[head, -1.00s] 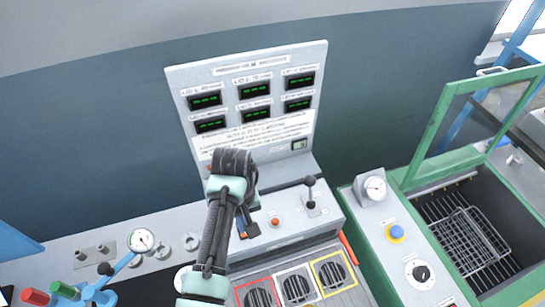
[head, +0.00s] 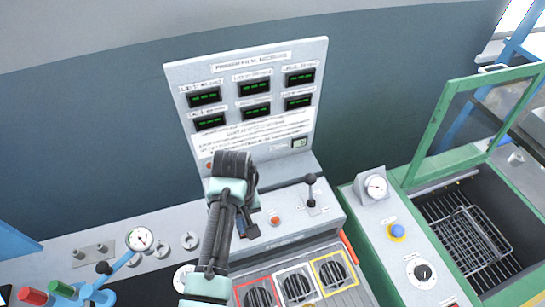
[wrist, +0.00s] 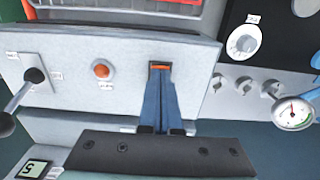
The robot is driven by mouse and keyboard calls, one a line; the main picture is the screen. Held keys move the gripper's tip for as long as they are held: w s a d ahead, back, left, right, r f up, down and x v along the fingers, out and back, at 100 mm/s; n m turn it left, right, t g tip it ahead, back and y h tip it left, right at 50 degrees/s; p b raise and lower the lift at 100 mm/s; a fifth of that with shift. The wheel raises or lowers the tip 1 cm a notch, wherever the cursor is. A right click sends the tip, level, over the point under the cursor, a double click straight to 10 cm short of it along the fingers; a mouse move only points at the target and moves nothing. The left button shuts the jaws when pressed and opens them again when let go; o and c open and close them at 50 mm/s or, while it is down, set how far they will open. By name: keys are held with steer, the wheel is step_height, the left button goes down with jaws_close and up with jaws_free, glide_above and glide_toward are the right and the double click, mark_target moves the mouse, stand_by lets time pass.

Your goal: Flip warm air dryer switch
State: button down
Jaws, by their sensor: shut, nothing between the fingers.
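A small orange rocker switch in a dark frame (wrist: 160,66) sits on the sloped grey control panel (wrist: 200,60), seen in the wrist view. My gripper (wrist: 159,80) is shut and empty, its two blue fingers together with their tips right at the switch. I cannot tell whether they touch it or hover just above it. In the head view my gripper (head: 250,231) is over the left part of the panel, and my arm and fingers mostly hide the switch. No label for the switch is readable.
Beside the switch are a round orange button (head: 275,220) and a lever with a black knob (head: 311,190). A display board (head: 250,100) rises behind. Vents with coloured frames (head: 297,286) lie in front. A green-framed basin (head: 465,240) stands at the right.

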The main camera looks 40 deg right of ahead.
steer(key=shift+f, duration=0.15)
step_height(320, 180, up, 7)
steer(key=p, duration=0.7)
stand_by(0.3)
stand_by(0.4)
